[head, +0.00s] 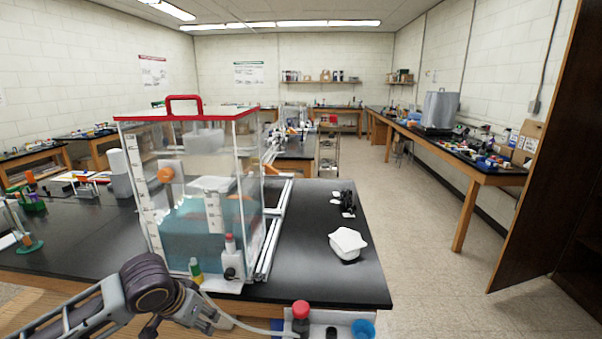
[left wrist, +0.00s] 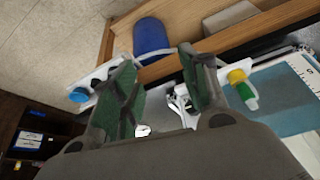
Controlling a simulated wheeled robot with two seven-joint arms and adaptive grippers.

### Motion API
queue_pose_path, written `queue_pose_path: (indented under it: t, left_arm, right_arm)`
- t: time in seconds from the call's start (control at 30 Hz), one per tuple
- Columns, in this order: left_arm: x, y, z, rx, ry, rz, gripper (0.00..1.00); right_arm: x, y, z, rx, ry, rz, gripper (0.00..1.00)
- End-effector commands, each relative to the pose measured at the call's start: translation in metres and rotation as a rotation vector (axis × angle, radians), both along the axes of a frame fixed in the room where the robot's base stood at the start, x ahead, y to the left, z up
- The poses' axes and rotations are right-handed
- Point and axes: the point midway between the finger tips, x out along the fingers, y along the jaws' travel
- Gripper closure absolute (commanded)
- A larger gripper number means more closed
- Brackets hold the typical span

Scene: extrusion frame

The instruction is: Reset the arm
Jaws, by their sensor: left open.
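My left arm comes in from the lower left in the head view. Its gripper (head: 207,313) is just off the front edge of the black bench (head: 325,270), below the clear tank (head: 190,190). In the left wrist view the two green-padded fingers (left wrist: 162,75) stand apart, with nothing held between them. Metallic and white parts show behind the gap, too small to name. A small green bottle with a yellow cap (left wrist: 243,90) is right of the fingers; it also stands by the tank's base in the head view (head: 196,268). My right gripper is in neither view.
Aluminium extrusion rails (head: 272,235) lie right of the tank. The aisle floor (head: 420,240) is clear.

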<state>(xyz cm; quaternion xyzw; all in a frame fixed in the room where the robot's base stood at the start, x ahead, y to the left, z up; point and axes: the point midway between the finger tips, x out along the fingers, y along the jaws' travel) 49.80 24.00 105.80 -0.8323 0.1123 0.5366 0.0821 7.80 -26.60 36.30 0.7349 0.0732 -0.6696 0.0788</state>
Motion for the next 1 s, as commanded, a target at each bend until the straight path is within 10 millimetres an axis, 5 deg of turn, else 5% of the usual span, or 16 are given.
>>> queue_pose_path:
  t: [0.5,1.0]
  left_arm:
    - [-0.029,-0.057,-0.048,-0.048,-0.033,-0.116,0.56]
    - [-0.061,-0.077,-0.084,-0.077,-0.049,-0.111,0.56]
  right_arm:
    - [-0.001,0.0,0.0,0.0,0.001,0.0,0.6]
    - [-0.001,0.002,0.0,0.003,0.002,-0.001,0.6]
